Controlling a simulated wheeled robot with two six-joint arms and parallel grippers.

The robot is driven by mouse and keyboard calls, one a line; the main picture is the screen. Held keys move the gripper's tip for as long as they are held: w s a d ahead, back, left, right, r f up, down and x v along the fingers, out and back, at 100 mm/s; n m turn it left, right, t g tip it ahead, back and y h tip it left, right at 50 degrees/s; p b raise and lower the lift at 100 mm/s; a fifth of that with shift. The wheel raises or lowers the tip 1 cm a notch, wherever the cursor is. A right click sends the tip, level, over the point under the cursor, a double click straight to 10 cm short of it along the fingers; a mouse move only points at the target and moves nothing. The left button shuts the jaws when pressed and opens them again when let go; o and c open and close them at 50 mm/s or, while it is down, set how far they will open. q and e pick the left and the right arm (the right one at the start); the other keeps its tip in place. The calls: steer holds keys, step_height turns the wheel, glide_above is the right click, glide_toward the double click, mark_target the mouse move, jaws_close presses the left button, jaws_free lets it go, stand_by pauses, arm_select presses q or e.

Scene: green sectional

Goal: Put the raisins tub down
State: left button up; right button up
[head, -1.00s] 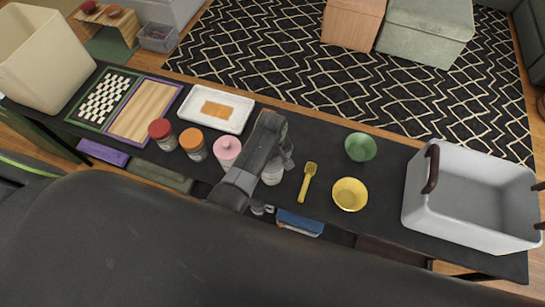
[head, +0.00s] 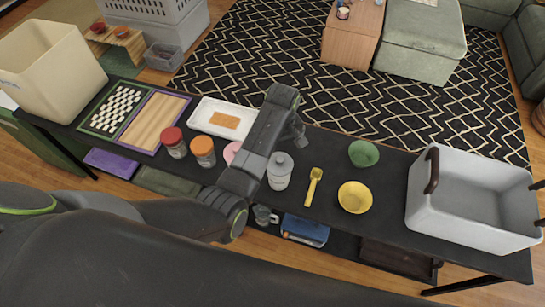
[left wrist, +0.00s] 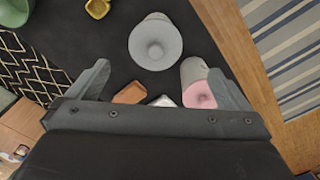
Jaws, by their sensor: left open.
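A pale tub with a grey knobbed lid (head: 280,171) stands upright on the black table, between the pink-lidded tub (head: 232,152) and the yellow scoop (head: 314,186). I read no label, so I take the grey-lidded one as the raisins tub. It also shows in the left wrist view (left wrist: 155,43), beyond my fingertips and not touched. My left gripper (head: 297,130) is above the table behind it; in the left wrist view my left gripper (left wrist: 159,68) is open and empty. The pink-lidded tub (left wrist: 199,90) is beside one finger there, and my arm partly hides it in the head view. My right gripper is not in view.
Red-lidded (head: 173,142) and orange-lidded (head: 203,151) jars stand to the left, before a white tray (head: 222,119). A yellow bowl (head: 354,197), green bowl (head: 363,153) and grey crate (head: 470,205) are to the right. Some bare tabletop lies between scoop and bowls.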

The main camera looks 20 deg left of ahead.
arm_select(q)
steer(key=w+a+r+m+t, duration=0.2)
steer(key=a+r+m+t, duration=0.15)
steer(key=a+t, duration=0.7)
steer(key=s+a+f+m+g, duration=0.1)
steer(key=s+a+f+g, duration=0.1)
steer(key=s+f, duration=0.55)
steer(key=s+a+f+m+g, duration=0.15)
steer(key=s+f, duration=0.35)
steer(key=f, duration=0.6)
steer(key=s+a+f+g, duration=0.2)
steer(key=s+f, duration=0.5)
steer(key=f, duration=0.3)
steer(key=s+a+f+g, duration=0.1)
steer(key=s+f, duration=0.2)
steer(key=s, duration=0.6)
steer(key=s+a+f+m+g, duration=0.1)
steer(key=s+f, duration=0.3)
steer(key=s, duration=0.6)
steer(key=s+a+f+g+y, duration=0.1)
steer(key=s+f, duration=0.3)
steer(key=s, duration=0.5)
steer(key=shift+s+a+m+g, duration=0.2)
steer(key=shift+a+m+g, duration=0.1)
steer(key=shift+a+g, duration=0.15)
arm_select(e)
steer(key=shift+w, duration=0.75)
